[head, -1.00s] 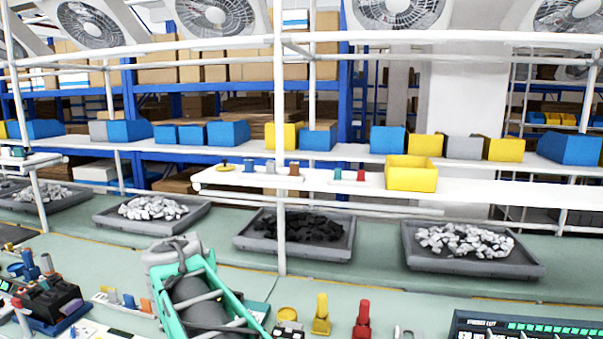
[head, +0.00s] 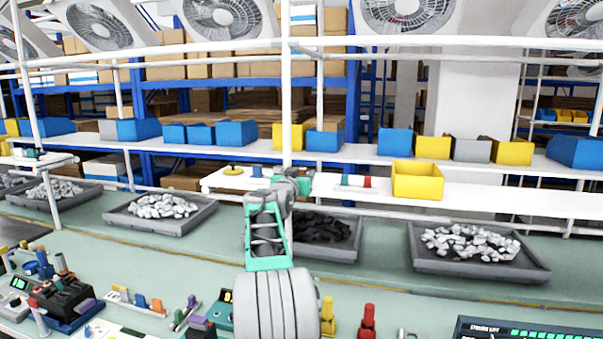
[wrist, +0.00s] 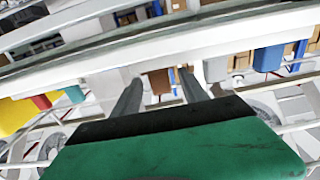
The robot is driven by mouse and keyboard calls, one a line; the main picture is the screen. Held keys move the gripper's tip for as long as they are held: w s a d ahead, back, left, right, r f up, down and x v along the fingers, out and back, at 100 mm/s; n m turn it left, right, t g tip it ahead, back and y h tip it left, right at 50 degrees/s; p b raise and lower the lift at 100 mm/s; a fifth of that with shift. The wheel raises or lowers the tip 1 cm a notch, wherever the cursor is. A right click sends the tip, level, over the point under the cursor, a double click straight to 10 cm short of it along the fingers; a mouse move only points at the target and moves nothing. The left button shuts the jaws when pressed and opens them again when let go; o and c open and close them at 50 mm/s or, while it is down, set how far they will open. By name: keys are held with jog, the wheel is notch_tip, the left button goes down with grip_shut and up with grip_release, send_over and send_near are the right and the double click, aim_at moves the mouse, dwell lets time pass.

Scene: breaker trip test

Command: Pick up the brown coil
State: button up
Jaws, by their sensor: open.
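The brown coil (wrist: 159,81) shows in the wrist view between the two fingers of my gripper (wrist: 162,77), near their tips. I cannot tell whether it is inside the jaws or just beyond them. In the head view my gripper (head: 296,184) is at the front of the white shelf (head: 335,192) and largely hides the coil. My gripper is open, with a gap between the fingers.
A white upright post (head: 286,90) rises close to my gripper. Trays of grey chunks (head: 478,250) lie below.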

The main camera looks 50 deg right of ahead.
jog(key=shift+a, duration=0.15)
jog(key=shift+c, duration=0.3)
grip_shut()
